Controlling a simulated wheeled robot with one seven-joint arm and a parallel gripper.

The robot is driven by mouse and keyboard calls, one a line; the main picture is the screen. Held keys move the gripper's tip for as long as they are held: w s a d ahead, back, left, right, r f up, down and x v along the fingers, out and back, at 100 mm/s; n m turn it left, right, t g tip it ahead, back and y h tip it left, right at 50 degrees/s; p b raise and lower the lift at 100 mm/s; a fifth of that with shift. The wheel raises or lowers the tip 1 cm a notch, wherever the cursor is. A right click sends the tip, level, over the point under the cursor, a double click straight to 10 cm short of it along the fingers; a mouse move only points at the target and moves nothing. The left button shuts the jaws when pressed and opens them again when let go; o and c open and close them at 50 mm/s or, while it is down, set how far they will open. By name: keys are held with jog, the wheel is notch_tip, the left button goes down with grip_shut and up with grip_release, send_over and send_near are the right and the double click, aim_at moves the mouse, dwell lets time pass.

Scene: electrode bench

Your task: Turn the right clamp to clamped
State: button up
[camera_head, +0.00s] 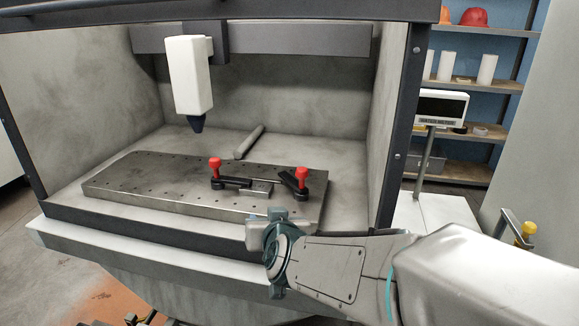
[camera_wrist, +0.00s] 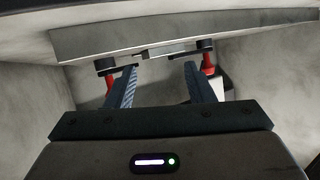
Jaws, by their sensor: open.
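The right clamp (camera_head: 297,182) has a red knob and a dark arm turned diagonally on the right part of the metal plate (camera_head: 140,182). The left clamp (camera_head: 228,181) has a red knob, and its dark arm points right, reaching a small flat grey piece (camera_head: 257,188). In the wrist view the scene looks upside down: one red-knobbed clamp (camera_wrist: 110,78) is beside the left finger and the other (camera_wrist: 207,64) beside the right finger. My gripper (camera_wrist: 160,70) is open, with nothing between its fingers. In the head view its fingers are not clearly visible at the arm's end.
A white tool head with a dark tip (camera_head: 189,80) hangs over the plate's left half. A grey rod (camera_head: 249,142) lies behind the plate. The enclosure's side walls and front sill (camera_head: 150,222) bound the space. A small display (camera_head: 441,107) stands outside right.

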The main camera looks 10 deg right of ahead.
aim_at(301, 172)
jog(key=d+r+m+t+h, duration=0.3)
jog(key=d+r+m+h, duration=0.1)
jog(key=h, duration=0.4)
jog(key=x, duration=1.4)
jog(key=shift+d+r, duration=0.1)
